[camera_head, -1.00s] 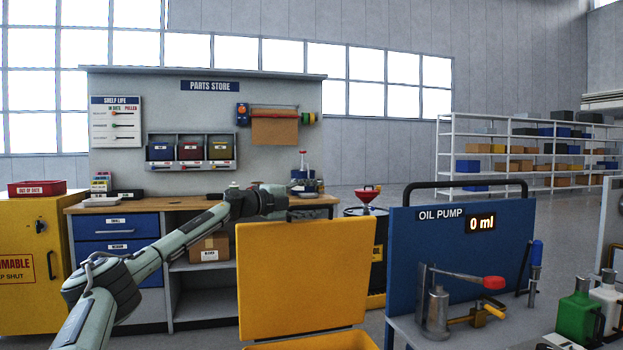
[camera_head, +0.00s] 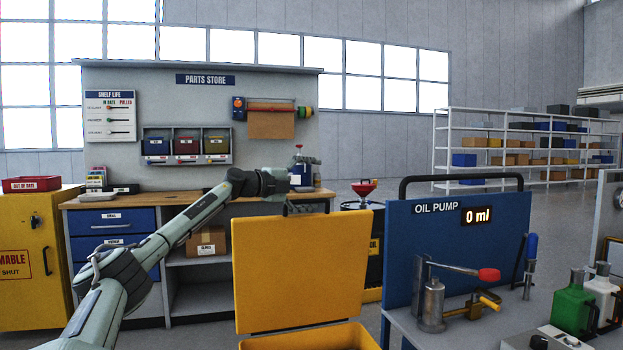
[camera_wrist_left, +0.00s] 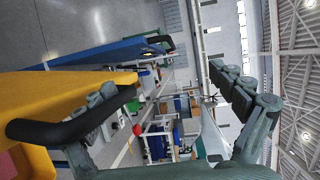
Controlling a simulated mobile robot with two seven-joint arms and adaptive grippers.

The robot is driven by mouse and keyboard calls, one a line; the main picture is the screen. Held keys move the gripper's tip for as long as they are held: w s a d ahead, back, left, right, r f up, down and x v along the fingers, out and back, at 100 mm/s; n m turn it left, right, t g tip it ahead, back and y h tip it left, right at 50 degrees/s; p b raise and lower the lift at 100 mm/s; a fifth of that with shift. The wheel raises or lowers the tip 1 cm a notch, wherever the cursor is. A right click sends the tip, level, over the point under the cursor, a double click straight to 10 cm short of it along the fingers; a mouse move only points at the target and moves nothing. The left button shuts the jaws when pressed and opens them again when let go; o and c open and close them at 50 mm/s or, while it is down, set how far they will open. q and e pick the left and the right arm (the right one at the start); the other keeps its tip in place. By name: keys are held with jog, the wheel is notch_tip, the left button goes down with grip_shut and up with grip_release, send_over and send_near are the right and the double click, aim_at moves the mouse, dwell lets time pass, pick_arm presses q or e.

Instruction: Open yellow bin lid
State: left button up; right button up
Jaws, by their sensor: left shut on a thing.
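The yellow bin lid (camera_head: 300,272) stands raised, almost upright, in the middle of the head view. Below its lower edge shows part of the yellow bin (camera_head: 308,341), cut off by the frame's bottom. My right gripper is not in view.
The blue oil pump panel (camera_head: 455,240) stands close to the lid's right, its bench (camera_head: 470,340) holding the pump and bottles. Behind the lid are the parts store counter (camera_head: 170,200) and a dark drum. A yellow cabinet (camera_head: 30,260) is at far left.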

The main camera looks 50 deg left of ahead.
pick_arm(q)
jog(key=r, duration=0.1)
jog(key=s+r, duration=0.1)
jog(key=s+b, duration=0.1)
jog(key=shift+s+a+r+t, duration=0.2)
jog(key=shift+a+r+t, duration=0.1)
jog(key=shift+r, duration=0.1)
jog(key=shift+c, duration=0.9)
jog(key=shift+s+a+r+b, duration=0.15)
jog(key=shift+s+b, duration=0.1)
jog(key=shift+s, duration=0.2)
jog(key=shift+s+r+b, duration=0.15)
jog(key=shift+s+b, duration=0.05)
jog(key=shift+s, duration=0.25)
jog(key=shift+c, duration=0.7)
jog(key=s+r, duration=0.2)
jog(key=shift+s+d+b, duration=0.35)
jog(key=shift+d, duration=0.05)
jog(key=c, duration=0.6)
jog(key=shift+o, duration=0.2)
jog(key=shift+s+a+f+b, duration=0.15)
jog(key=shift+s+b, duration=0.35)
jog(key=shift+s, duration=0.1)
jog(key=shift+s+a+f+b, duration=0.1)
jog(key=shift+s+b, duration=0.35)
jog(key=shift+s, duration=0.15)
